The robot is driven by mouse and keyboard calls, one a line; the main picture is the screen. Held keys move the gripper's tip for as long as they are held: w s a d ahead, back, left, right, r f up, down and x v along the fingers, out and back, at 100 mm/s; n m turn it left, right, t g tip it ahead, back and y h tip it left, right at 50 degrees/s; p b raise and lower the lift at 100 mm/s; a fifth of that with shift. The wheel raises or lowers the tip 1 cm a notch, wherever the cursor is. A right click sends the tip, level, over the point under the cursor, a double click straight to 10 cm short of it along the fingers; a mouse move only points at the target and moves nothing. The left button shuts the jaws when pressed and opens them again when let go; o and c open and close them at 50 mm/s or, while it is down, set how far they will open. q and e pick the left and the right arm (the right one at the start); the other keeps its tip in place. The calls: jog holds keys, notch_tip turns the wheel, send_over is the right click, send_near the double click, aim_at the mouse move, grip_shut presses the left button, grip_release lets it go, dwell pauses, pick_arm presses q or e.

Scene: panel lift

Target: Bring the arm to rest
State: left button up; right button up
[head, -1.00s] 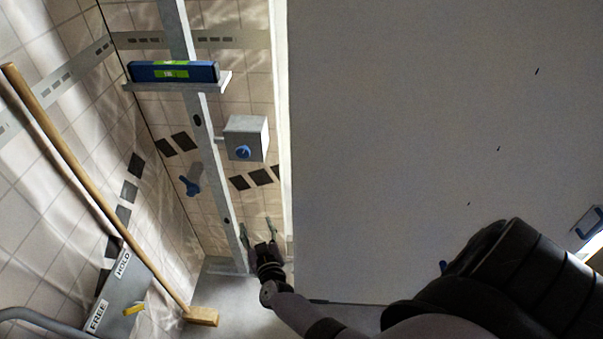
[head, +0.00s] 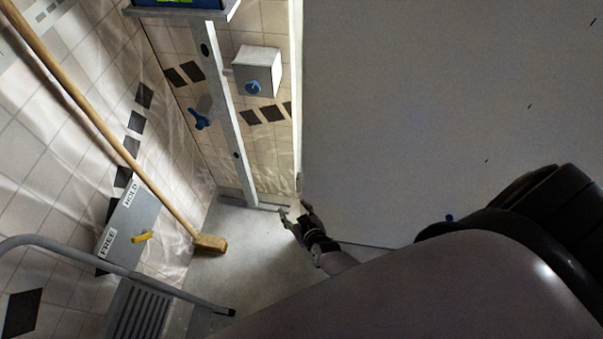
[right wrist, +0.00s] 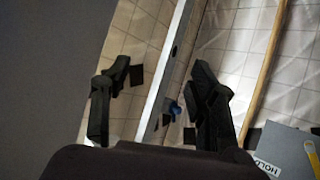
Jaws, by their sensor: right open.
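My right gripper (head: 294,212) is in the lower middle of the head view, low beside the bottom left corner of a large pale panel (head: 430,110). Its two fingers are spread and nothing is between them. In the right wrist view the gripper (right wrist: 160,95) also shows both dark fingers wide apart, with tiled wall and a metal upright behind. My dark arm fills the lower right of the head view and covers part of the panel. My left gripper is not in view.
A metal upright (head: 229,120) carries a shelf at the top. A grey box with a blue knob (head: 256,72) and a blue handle (head: 200,120) are near it. A broom (head: 100,125) leans at left by a HOLD/FREE plate (head: 130,222). A grey rail (head: 60,245) is lower left. Floor (head: 240,245) is bare.

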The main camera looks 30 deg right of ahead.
jog(key=shift+s+f, duration=0.35)
jog(key=shift+s, duration=0.05)
jog(key=s+d+f+g, duration=0.1)
jog(key=s+f+g, duration=0.2)
jog(key=s, duration=0.9)
jog(key=s+d+f+n+g, duration=0.1)
jog(key=s+f+g, duration=0.3)
jog(key=s+f, duration=0.4)
jog(key=s+d+f+g, duration=0.1)
jog(key=s+f+g, duration=0.3)
jog(key=s, duration=1.3)
jog(key=shift+d+f+n+y, duration=0.25)
jog(key=shift+f+n+y, duration=0.05)
jog(key=shift+f, duration=0.6)
jog(key=shift+w, duration=0.1)
